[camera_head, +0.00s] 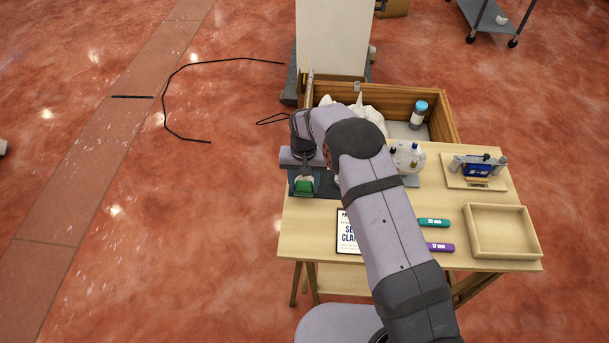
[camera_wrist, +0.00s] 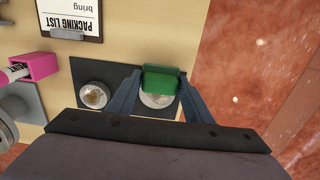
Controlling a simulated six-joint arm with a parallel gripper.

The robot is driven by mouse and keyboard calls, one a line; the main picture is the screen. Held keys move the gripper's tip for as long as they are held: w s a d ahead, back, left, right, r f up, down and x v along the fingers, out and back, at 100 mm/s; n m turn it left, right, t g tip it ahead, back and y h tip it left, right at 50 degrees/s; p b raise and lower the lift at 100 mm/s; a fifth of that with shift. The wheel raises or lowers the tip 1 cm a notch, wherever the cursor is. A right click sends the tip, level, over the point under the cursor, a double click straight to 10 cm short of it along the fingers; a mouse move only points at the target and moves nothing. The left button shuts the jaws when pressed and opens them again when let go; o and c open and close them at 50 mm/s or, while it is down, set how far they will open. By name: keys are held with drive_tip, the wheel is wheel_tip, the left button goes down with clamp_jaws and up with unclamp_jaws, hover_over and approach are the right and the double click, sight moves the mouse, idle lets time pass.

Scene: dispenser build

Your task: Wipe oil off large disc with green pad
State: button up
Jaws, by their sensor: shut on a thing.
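My gripper (camera_wrist: 160,97) is shut on the green pad (camera_wrist: 163,79), with one dark finger on each side of it. In the wrist view the pad covers the upper part of a pale round disc (camera_wrist: 156,102), which looks the larger of two; brownish marks show on its uncovered part. Whether the pad touches it I cannot tell. A second, smaller-looking disc (camera_wrist: 94,96), also with brownish marks, lies to the left on the same dark plate (camera_wrist: 108,71). In the head view the pad (camera_head: 304,186) shows at the table's left edge; my arm hides much around it.
A pink block (camera_wrist: 36,66) and a packing list (camera_wrist: 72,16) lie near the plate. The table also bears a teal tool (camera_head: 433,222), a purple tool (camera_head: 440,247), a shallow wooden tray (camera_head: 537,243) and a blue device (camera_head: 477,168). A wooden crate (camera_head: 440,107) adjoins the back.

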drive_tip(key=shift+w+r+p, duration=0.15)
drive_tip(key=shift+r+p, duration=1.75)
drive_tip(key=shift+r, duration=1.95)
drive_tip(key=shift+f+b, duration=0.1)
drive_tip(key=shift+b, duration=0.4)
